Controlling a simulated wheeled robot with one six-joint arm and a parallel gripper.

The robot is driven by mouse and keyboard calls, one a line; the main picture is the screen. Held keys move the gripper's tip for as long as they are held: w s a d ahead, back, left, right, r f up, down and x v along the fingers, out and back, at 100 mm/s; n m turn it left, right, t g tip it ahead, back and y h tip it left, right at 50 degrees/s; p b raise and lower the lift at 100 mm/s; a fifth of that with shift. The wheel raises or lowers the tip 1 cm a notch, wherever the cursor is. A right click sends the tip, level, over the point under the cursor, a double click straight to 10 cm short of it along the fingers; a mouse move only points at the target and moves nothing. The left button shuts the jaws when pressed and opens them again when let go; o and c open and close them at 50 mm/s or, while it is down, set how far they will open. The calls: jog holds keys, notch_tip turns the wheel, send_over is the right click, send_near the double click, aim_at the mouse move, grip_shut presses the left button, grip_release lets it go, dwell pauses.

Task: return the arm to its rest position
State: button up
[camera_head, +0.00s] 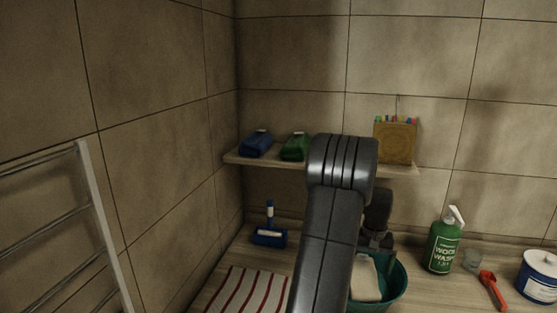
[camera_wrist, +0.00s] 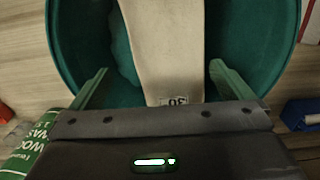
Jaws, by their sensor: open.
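My arm reaches forward to the teal basin (camera_head: 398,292). My gripper (camera_head: 374,246) points down over it, partly hidden behind my own arm in the head view. In the wrist view my gripper (camera_wrist: 160,85) is open, with its two fingers wide apart. A pale, long piece (camera_wrist: 162,45) with a small dark printed mark stands in the basin (camera_wrist: 285,35) and shows between the fingers. Clear gaps show between it and both fingers. The pale piece (camera_head: 366,280) also shows in the basin in the head view.
A blue brush (camera_head: 270,236) and striped mat (camera_head: 245,292) lie left. A wall shelf (camera_head: 340,167) is behind my arm.

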jog(key=shift+r, duration=1.75)
